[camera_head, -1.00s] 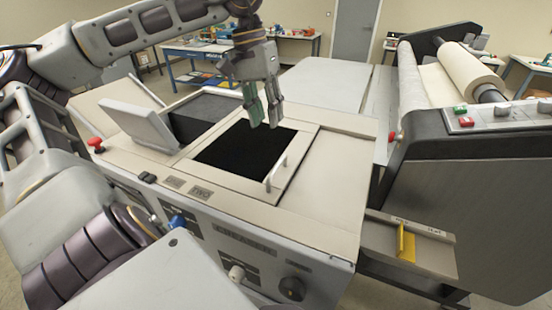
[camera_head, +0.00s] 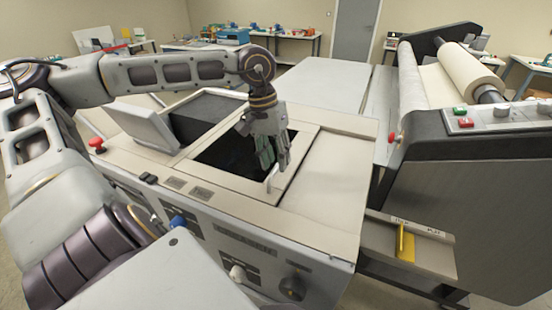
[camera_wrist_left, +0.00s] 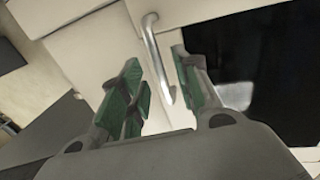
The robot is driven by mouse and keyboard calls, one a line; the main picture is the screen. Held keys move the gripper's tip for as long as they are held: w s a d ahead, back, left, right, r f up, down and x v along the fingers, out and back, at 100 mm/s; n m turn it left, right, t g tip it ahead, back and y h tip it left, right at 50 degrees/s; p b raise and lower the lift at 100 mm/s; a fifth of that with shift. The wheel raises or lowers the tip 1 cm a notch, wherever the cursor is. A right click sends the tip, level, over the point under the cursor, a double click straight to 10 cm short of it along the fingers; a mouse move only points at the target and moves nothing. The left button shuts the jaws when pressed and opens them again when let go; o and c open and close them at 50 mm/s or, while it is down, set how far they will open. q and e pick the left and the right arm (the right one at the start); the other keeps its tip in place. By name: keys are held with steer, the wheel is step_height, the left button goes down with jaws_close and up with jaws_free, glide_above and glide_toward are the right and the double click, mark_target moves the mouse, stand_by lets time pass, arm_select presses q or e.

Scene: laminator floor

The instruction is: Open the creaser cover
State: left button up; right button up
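The creaser cover (camera_head: 300,160) lies flat and closed on top of the beige machine. It has a pale frame around a dark window and a silver bar handle (camera_head: 272,179) near its front right side. My left gripper (camera_head: 270,163) is just above the handle, pointing down and partly hiding the window. In the left wrist view, the green-padded fingers (camera_wrist_left: 155,80) are spread apart. The handle (camera_wrist_left: 157,55) shows in the gap between them, with no finger clearly closed on it. My right gripper is in neither view.
A tilted grey panel (camera_head: 145,125) stands on the machine's left, near a red knob (camera_head: 97,145). The front has dark and white knobs. The laminator with its roll (camera_head: 468,70) stands at right. A yellow handle (camera_head: 404,242) is on the lower ledge.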

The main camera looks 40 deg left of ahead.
arm_select(q)
steer(key=shift+d+f, duration=0.1)
steer(key=shift+f, duration=0.35)
steer(key=shift+c, duration=0.5)
jaws_close()
